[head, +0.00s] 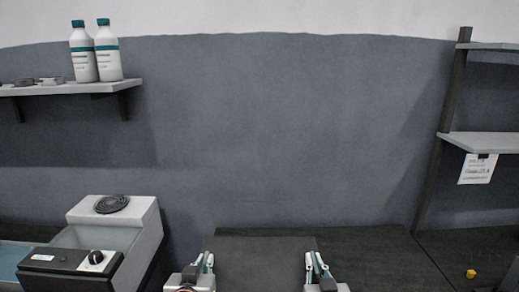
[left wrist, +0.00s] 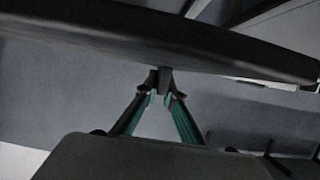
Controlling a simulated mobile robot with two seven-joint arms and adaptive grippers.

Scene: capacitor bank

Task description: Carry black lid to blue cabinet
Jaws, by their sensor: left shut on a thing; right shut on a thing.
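The black lid (head: 260,266) is a flat dark slab at the bottom middle of the head view, running out of the frame below. My left gripper (head: 207,260) is at its left edge and my right gripper (head: 312,259) is at its right edge, both shut on it. In the left wrist view the lid (left wrist: 215,48) spans the top as a long dark slab. The left fingertips (left wrist: 165,84) close on a small dark piece at its edge. I cannot make out a blue cabinet for certain in either view.
A light grey machine (head: 150,215) with a black knob panel (head: 70,262) stands at the lower left. A dark worktop (head: 385,262) lies behind and right, with a small yellow object (head: 470,273). Wall shelves at left (head: 60,90) and right (head: 485,142) are higher up.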

